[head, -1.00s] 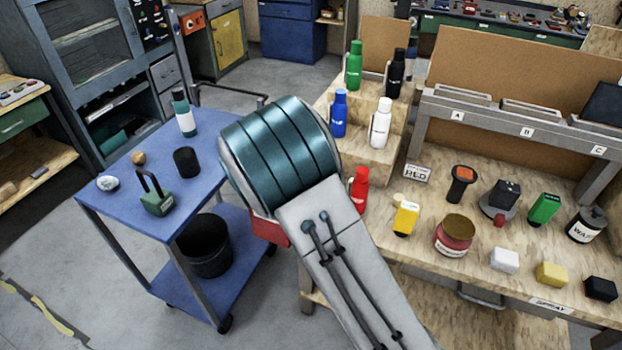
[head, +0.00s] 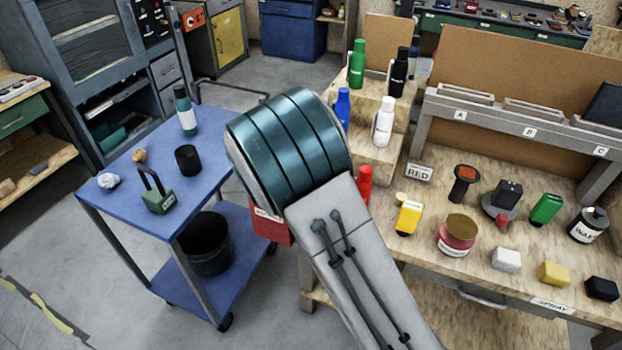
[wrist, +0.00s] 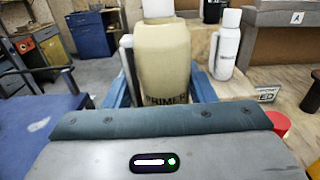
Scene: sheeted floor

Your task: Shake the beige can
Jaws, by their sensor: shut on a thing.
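The beige can (wrist: 162,60), with PRIMER printed low on its front and a pale cap, stands upright in the wrist view. My gripper (wrist: 165,90) is shut on it, with a blue finger at each side. The can is held in front of the wrist, and its lower end is hidden behind the wrist's dark padded edge. In the head view my arm hides both the can and the gripper.
The bench at right has a stepped wooden stand with a white bottle (head: 383,122), a green bottle (head: 357,64) and others. A red bottle (head: 363,184) is partly behind my arm. A blue cart (head: 135,190) at left carries several items, including a black cup (head: 188,160).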

